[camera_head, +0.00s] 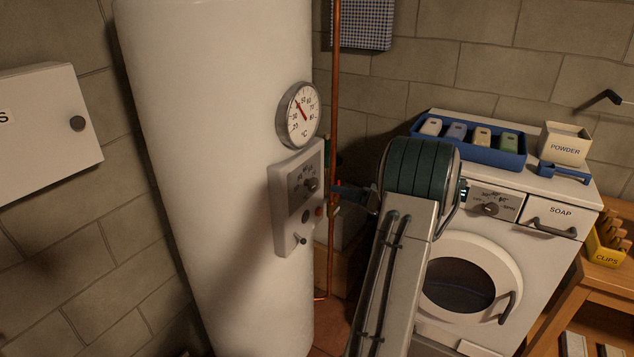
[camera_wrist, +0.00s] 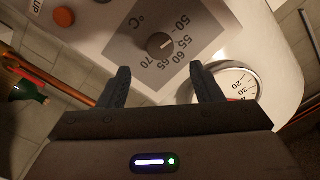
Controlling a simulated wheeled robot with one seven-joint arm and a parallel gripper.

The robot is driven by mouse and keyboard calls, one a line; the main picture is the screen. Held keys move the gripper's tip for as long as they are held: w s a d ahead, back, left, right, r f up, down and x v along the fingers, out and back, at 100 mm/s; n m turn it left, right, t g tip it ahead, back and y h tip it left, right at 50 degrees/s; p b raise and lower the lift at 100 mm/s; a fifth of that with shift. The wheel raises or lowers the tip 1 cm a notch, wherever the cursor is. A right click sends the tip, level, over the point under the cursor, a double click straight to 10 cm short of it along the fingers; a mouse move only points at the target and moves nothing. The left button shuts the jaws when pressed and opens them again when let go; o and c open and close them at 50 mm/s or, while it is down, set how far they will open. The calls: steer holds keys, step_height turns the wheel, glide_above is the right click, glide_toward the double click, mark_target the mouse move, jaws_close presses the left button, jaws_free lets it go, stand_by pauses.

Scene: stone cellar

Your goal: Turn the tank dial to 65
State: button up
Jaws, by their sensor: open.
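The tank dial is a small dark round knob (camera_head: 311,185) on a grey scale plate of the tank's control box (camera_head: 283,222). In the wrist view the knob (camera_wrist: 160,44) has a scale from 50 to 70 in °C around it, seen upside down. Its light mark points right, towards the 50–55 side; I cannot tell the exact number. My gripper (camera_head: 338,192) is just right of the box. In the wrist view my gripper (camera_wrist: 160,72) is open, its two fingers apart, with the knob ahead between them and nothing held.
The white tank (camera_head: 215,150) carries a round thermometer (camera_head: 298,115) above the box. An orange button (camera_wrist: 64,17) sits on the box. A copper pipe (camera_head: 335,120) runs upright behind my gripper. A washing machine (camera_head: 515,270) with a blue tray (camera_head: 470,150) on top stands right.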

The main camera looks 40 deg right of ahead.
mark_target(316, 185)
steer(key=p+x, duration=0.2)
steer(key=x, duration=0.6)
steer(key=shift+w+a+p, duration=0.2)
steer(key=shift+w+p, duration=0.15)
steer(key=c, duration=1)
